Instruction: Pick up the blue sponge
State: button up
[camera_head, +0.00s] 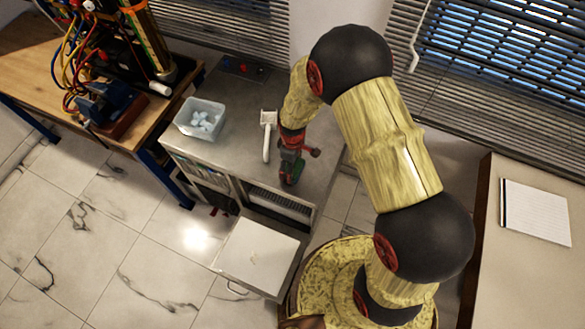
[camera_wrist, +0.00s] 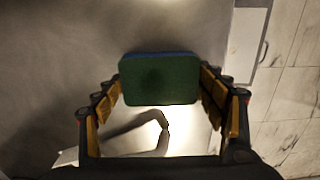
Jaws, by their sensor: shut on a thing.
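The sponge (camera_wrist: 158,80) is a rounded block with a green face toward the wrist camera and a blue layer along its far edge. My gripper (camera_wrist: 163,86) has one finger on each side of it and is shut on it. In the head view my gripper (camera_head: 292,160) is over the right part of the grey counter (camera_head: 235,130). The sponge is small and dark there. I cannot tell whether it touches the counter.
A clear bin (camera_head: 201,118) with pale pieces stands left on the counter. A white handled object (camera_head: 268,133) lies close left of my gripper. An open drawer (camera_head: 258,257) juts out in front. A wooden bench (camera_head: 50,65) with cables is at left.

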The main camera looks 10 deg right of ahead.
jog(key=shift+r, duration=0.45)
notch_tip(320, 180, up, 2)
jog(key=shift+r, duration=0.1)
jog(key=s+d+r+p, duration=0.1)
jog(key=s+d+r, duration=0.1)
jog(key=s+r, duration=0.8)
jog(key=s, duration=0.3)
jog(key=shift+s+d, duration=0.4)
jog(key=shift+o, duration=1.2)
jog(key=shift+w+f, duration=0.1)
jog(key=c, duration=0.5)
